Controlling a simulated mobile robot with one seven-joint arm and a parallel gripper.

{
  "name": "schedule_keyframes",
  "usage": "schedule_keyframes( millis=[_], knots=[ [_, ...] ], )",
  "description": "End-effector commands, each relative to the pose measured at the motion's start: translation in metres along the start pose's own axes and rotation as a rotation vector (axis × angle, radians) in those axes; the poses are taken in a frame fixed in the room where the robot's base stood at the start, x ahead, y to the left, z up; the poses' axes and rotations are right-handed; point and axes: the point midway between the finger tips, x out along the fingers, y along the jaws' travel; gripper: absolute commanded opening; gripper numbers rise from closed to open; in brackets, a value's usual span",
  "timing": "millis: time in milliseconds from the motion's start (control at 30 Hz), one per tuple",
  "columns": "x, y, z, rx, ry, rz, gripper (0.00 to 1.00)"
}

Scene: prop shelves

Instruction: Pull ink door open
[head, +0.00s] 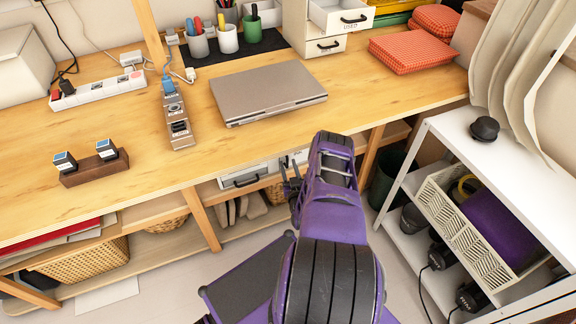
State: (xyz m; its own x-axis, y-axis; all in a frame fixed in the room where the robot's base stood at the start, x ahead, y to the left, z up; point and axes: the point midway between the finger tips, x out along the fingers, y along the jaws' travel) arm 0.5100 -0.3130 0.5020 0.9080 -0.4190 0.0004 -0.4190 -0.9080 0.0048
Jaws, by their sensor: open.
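No door with a readable ink label shows in the head view. A small white drawer unit with a black handle (245,180) sits on the shelf under the table's front edge, and its front looks closed. A second white front (297,158) beside it is partly covered by my purple arm. My gripper (291,182) is open, with its dark fingers just right of the black handle, below the table edge. I cannot tell whether the fingers touch the drawer fronts. The gripper's far side is hidden by my arm.
The wooden table (200,165) holds a closed laptop (267,92), a power strip (98,90) and pen cups (228,38). A white drawer box marked USED (322,45) stands at the back with its upper drawer out. A white shelf rack (455,140) stands close at right.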

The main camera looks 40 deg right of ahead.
Motion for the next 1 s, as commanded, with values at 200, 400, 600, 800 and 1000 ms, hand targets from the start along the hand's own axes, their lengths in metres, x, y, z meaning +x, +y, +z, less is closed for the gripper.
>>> schedule_keyframes(
  millis=[200,400,600,800,1000],
  knots=[
    [0.0,0.0,-0.0001,0.0,0.0,0.0,0.26],
    [0.0001,0.0001,-0.0001,0.0,0.0,0.0,0.0],
    [0.0002,0.0002,-0.0001,0.0,0.0,0.0,0.0],
    [0.0002,0.0003,-0.0001,0.0,0.0,0.0,0.0],
    [0.0003,0.0004,-0.0001,0.0,0.0,0.001,0.0]
  ],
)
